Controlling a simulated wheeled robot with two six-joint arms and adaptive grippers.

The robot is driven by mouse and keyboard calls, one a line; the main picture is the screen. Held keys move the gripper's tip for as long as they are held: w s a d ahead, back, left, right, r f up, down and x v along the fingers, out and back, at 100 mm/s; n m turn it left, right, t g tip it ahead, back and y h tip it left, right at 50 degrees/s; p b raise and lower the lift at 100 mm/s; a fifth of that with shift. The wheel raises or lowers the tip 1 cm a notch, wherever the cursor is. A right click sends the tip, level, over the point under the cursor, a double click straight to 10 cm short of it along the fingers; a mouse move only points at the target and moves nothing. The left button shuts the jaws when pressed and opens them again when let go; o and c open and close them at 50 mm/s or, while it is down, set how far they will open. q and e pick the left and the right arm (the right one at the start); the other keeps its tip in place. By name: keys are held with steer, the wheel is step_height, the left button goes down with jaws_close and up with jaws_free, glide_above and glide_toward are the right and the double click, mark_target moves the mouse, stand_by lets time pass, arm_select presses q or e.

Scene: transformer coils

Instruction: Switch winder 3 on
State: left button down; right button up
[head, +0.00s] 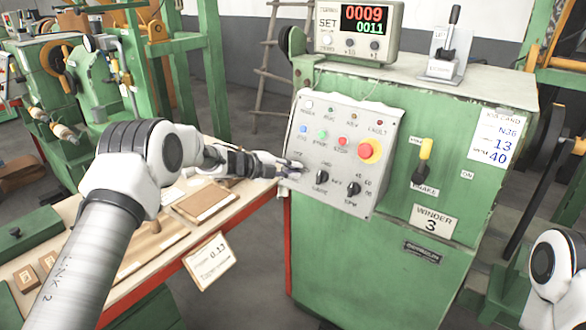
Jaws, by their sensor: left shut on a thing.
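Winder 3 is a green cabinet (345,265) with a "WINDER 3" plate (434,220). Its grey control panel (312,138) carries lamps, push buttons, a red emergency stop on yellow (370,151) and black rotary knobs, a middle one (322,177) and a right one (354,188). My left gripper (290,168) is at the panel's lower left, its fingers shut on a small switch there. The fingers mostly hide this switch, so its position cannot be told. My right arm shows only at the lower right edge; its gripper is out of view.
A counter (358,30) reading 0009 and 0011 stands on the cabinet. A yellow-topped brake lever (424,160) is right of the panel. A job card (496,138) hangs at the right. A wooden bench (240,203) with boards lies below my left arm.

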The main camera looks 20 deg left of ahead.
arm_select(q)
steer(key=shift+w+a+r, duration=0.1)
steer(key=shift+a, duration=0.2)
steer(key=c, duration=1.2)
jaws_free()
steer(key=v, duration=1.2)
